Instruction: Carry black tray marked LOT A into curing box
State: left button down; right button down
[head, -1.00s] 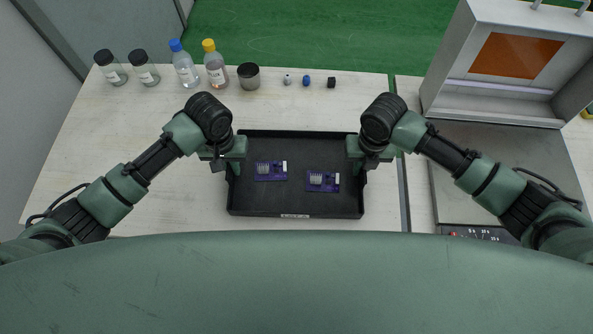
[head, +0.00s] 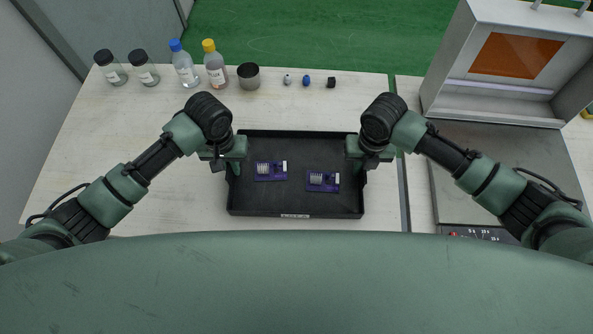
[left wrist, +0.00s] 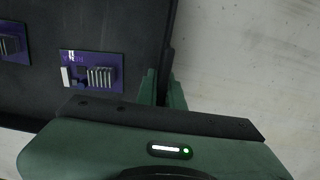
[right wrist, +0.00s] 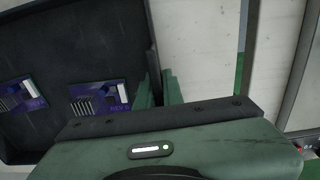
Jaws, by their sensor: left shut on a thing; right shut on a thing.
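The black tray (head: 295,200) is in the middle of the head view, with a small white label (head: 295,216) on its near wall; I cannot read the label surely. Two purple circuit boards (head: 270,171) (head: 323,181) lie flat in it. My left gripper (head: 234,166) is shut on the tray's left wall; the left wrist view shows its fingers (left wrist: 162,88) astride the wall. My right gripper (head: 357,166) is shut on the right wall, also seen in the right wrist view (right wrist: 158,88). The curing box (head: 508,65), with an orange window, stands at the right with its lid raised.
A dark gap (head: 403,185) separates the table from the box's surface.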

pick_arm(q)
jog(key=shift+r, duration=0.15)
pick_arm(e)
jog(key=shift+r, duration=0.15)
